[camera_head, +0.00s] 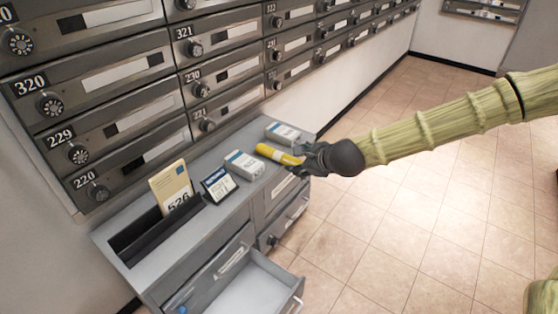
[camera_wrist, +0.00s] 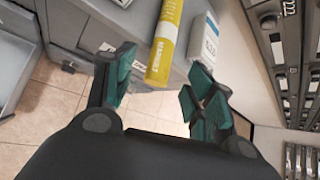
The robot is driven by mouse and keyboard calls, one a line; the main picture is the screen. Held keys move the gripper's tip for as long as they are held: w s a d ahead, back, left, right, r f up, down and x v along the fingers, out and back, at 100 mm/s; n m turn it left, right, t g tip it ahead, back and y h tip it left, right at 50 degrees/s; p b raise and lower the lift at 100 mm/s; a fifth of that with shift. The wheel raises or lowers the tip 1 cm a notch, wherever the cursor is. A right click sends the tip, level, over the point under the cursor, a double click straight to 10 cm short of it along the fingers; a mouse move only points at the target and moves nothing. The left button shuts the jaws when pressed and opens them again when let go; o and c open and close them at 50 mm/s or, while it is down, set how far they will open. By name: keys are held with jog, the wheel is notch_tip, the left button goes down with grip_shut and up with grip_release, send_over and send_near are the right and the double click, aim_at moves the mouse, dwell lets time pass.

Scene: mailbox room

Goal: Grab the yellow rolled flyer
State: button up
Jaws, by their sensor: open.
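The yellow rolled flyer (camera_head: 279,155) lies on the grey cabinet top, near its front edge, in the head view. In the wrist view the flyer (camera_wrist: 164,45) points toward my gripper, its printed end between and slightly beyond the fingers. My gripper (camera_wrist: 152,97) is open with its two green-padded fingers apart. In the head view my gripper (camera_head: 303,160) is at the flyer's right end and partly hides it. I cannot tell whether any finger touches the flyer.
A white-and-blue box (camera_head: 243,165) lies left of the flyer, another box (camera_head: 283,134) behind it. A small dark card stand (camera_head: 218,184) and a yellow envelope (camera_head: 171,187) stand farther left. Mailboxes (camera_head: 125,78) rise behind. An open drawer (camera_head: 247,290) juts out below; tiled floor lies right.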

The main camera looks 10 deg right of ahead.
aim_at(294, 161)
jog(key=shift+b+x, duration=0.3)
jog(key=shift+x, duration=0.8)
jog(key=b+x, duration=0.1)
jog(key=x, duration=0.2)
jog(key=b+x, duration=0.1)
jog(key=shift+d+f+b, duration=0.35)
jog(key=shift+w+a+f, duration=0.1)
jog(key=shift+w, duration=0.25)
jog(key=shift+c, duration=0.3)
jog(key=c, duration=1)
